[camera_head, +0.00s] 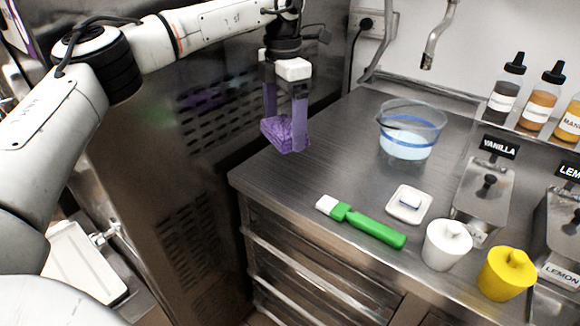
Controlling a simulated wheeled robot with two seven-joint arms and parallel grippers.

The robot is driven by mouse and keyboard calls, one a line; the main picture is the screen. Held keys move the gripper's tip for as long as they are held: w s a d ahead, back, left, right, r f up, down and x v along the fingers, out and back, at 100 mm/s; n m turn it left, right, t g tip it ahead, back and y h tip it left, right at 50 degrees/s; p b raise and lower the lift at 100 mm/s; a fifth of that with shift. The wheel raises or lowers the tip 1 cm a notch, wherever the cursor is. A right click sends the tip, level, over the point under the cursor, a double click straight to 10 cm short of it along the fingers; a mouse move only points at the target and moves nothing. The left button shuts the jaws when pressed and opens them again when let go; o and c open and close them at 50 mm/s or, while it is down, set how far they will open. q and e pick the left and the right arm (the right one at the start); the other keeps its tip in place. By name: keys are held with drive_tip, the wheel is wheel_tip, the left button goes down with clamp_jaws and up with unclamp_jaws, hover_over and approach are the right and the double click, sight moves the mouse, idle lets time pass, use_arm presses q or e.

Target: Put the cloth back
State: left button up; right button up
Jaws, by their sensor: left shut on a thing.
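My left gripper (286,118) comes in from the upper left and points down. It is shut on a folded purple cloth (284,136). The cloth hangs at the fingertips in front of the dark metal cabinet side, near the left edge of the steel counter (330,150). I cannot tell whether the cloth touches the counter. My right gripper is not in view.
A clear bowl of liquid (406,145) stands at the back of the counter. Metal bins and sauce bottles (504,90) are at right.

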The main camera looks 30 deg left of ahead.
sight(284, 173)
use_arm(q)
wheel_tip(284, 173, down, 9)
drive_tip(key=shift+s+f, duration=0.1)
drive_tip(key=shift+f, duration=0.05)
drive_tip(key=shift+f, duration=0.1)
idle(0.3)
drive_tip(key=o, duration=0.8)
drive_tip(key=shift+o, duration=0.2)
wheel_tip(284, 173, up, 12)
drive_tip(key=shift+r, duration=0.1)
